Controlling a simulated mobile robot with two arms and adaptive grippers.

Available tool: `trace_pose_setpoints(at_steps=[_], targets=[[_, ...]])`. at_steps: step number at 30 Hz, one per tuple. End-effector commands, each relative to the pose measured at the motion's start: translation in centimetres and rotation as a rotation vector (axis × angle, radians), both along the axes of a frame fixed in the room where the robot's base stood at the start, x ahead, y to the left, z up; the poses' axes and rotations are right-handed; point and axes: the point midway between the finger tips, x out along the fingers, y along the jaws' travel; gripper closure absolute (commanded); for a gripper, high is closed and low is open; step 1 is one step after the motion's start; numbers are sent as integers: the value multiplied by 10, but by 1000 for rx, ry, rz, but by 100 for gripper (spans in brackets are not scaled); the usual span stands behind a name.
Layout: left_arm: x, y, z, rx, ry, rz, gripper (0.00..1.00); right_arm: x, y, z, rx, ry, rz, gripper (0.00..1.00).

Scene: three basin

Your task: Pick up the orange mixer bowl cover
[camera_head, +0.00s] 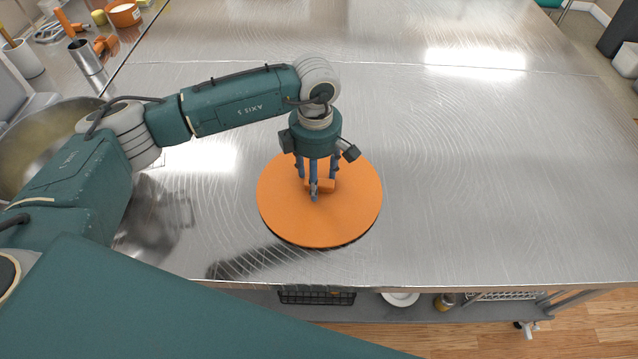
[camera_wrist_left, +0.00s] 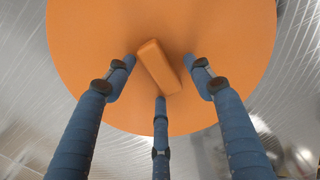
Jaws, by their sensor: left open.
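The orange mixer bowl cover (camera_head: 345,213) is a flat round disc lying on the steel table, with a block-shaped handle (camera_head: 327,186) at its middle. The cover fills the upper part of the left wrist view (camera_wrist_left: 85,50), and its handle (camera_wrist_left: 158,66) lies slanted there. My left gripper (camera_head: 316,188) points down over the cover with its blue fingers around the handle. In the left wrist view the fingers (camera_wrist_left: 162,80) are spread, two at the sides and one below the handle, with gaps to it. The gripper is open and empty. My right gripper is not in view.
The steel table (camera_head: 480,170) is clear to the right of the cover. A large metal bowl (camera_head: 45,135) stands at the left behind my arm. A metal cup (camera_head: 85,57) and an orange container (camera_head: 124,14) stand at the upper left. A shelf (camera_head: 430,310) lies below the table's front edge.

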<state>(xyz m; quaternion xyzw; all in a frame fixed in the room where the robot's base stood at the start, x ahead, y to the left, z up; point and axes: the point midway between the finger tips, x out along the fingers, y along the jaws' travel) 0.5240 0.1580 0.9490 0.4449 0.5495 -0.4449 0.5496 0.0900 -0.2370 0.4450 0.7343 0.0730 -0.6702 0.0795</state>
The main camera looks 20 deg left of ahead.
Motion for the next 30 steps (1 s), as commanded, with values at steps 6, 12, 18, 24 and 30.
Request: trace_pose_setpoints(at_steps=[6,12,18,24,30], targets=[[0,-1,-4,-1,0,-2,47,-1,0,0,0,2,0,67],[0,-1,-4,-1,0,-2,77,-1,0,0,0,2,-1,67],[0,-1,-3,-1,0,-2,98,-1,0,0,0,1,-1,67],[0,-1,-3,-1,-1,-2,98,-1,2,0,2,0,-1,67],[1,-1,4,-1,-3,-1,98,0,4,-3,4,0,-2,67]])
